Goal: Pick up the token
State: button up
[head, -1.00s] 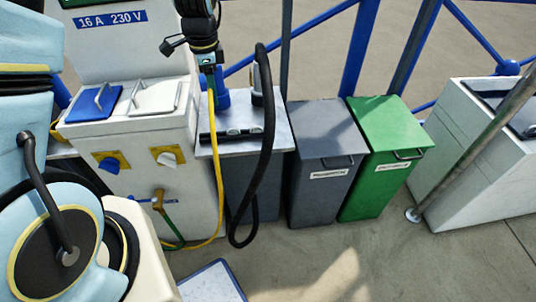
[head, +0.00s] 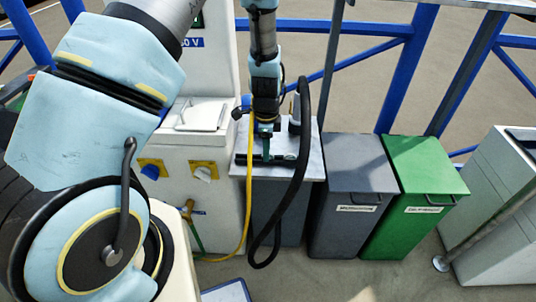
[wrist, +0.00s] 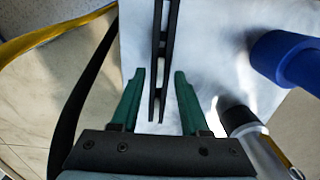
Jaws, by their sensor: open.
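I cannot make out the token for certain in either view. In the wrist view a narrow black double-rail rack (wrist: 173,40) lies on a pale metal tabletop (wrist: 212,50). The rack also shows in the head view (head: 284,160), partly hidden by my arm and gripper. My gripper (wrist: 160,74) is open, its two green fingertips on either side of the near end of the rack as seen from the wrist. Nothing shows held between them. In the head view my gripper (head: 265,138) points down over the tabletop; I cannot tell its exact height.
A blue cylinder (wrist: 288,60) and a dark-and-white cylinder (wrist: 240,118) stand close right of the fingers. A black hose (head: 303,150) and a yellow hose (head: 249,190) loop nearby. Grey (head: 345,215) and green (head: 420,205) bins stand to the right.

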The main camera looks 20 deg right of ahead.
jog(key=shift+f, duration=0.5)
grip_shut()
